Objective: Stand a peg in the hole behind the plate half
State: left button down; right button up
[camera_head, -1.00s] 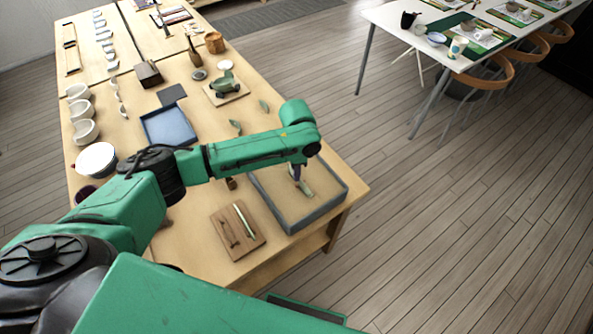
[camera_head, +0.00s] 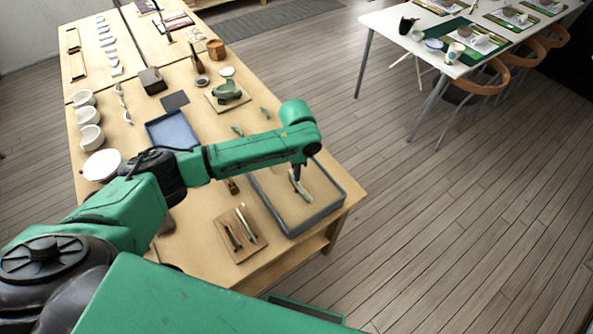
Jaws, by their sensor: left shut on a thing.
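My left gripper (camera_head: 297,174) reaches down over a grey-rimmed tray (camera_head: 341,200) at the near right end of the wooden table. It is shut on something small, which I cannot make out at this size. A pale green piece (camera_head: 302,190), which looks like the plate half, is in the tray right at the fingertips. Whether it touches them is not clear. I cannot see the hole or tell a peg apart there. My arm hides the tray's far left part. My right gripper is not in view.
A wooden board (camera_head: 240,249) with slim tools lies left of the tray. A small brown block (camera_head: 233,187) stands near my arm. A blue tray (camera_head: 172,130), a green piece on a board (camera_head: 228,92) and white bowls (camera_head: 91,137) stand farther back.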

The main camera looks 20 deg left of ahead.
aim_at(297, 185)
pick_arm(q)
jog(key=shift+f, duration=0.1)
jog(key=shift+f+b, duration=0.75)
jog(key=shift+f, duration=0.5)
jog(key=shift+f, duration=0.1)
jog(key=shift+f, duration=0.4)
jog(key=shift+p, duration=0.55)
jog(key=shift+f+b, duration=0.4)
jog(key=shift+f, duration=0.4)
dwell(1.1)
jog(key=c, duration=0.9)
grip_release()
jog(key=shift+o, duration=0.3)
